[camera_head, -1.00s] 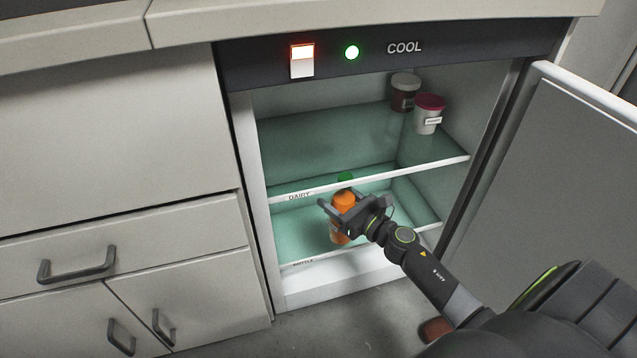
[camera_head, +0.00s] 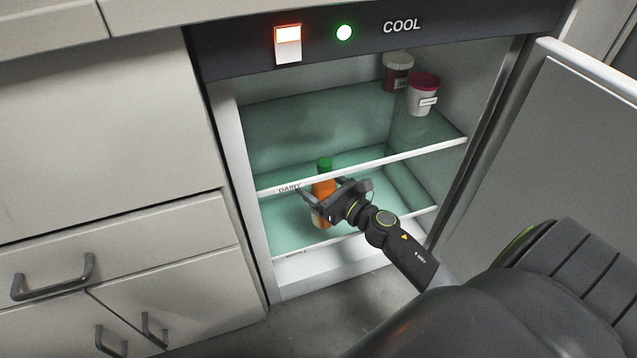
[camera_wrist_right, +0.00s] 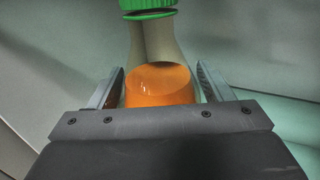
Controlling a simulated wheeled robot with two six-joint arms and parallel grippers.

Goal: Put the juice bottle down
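The juice bottle (camera_head: 324,188) has a green cap and orange contents. It is upright at the front left of the lower compartment of the open fridge, partly behind the shelf edge above and my gripper. I cannot tell whether its base touches the lower shelf (camera_head: 390,212). My right gripper (camera_head: 322,193) reaches in from the lower right, its fingers around the bottle's sides. In the right wrist view, the bottle (camera_wrist_right: 160,84) is between both fingers (camera_wrist_right: 160,82), close against them, and its lower part is hidden. My left gripper is not in view.
A dark cup (camera_head: 397,72) and a white cup with a red lid (camera_head: 422,94) stand at the right of the upper glass shelf (camera_head: 330,120). The fridge door (camera_head: 560,150) is open at right. Drawers (camera_head: 110,255) are at left. The lower shelf right of the bottle is free.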

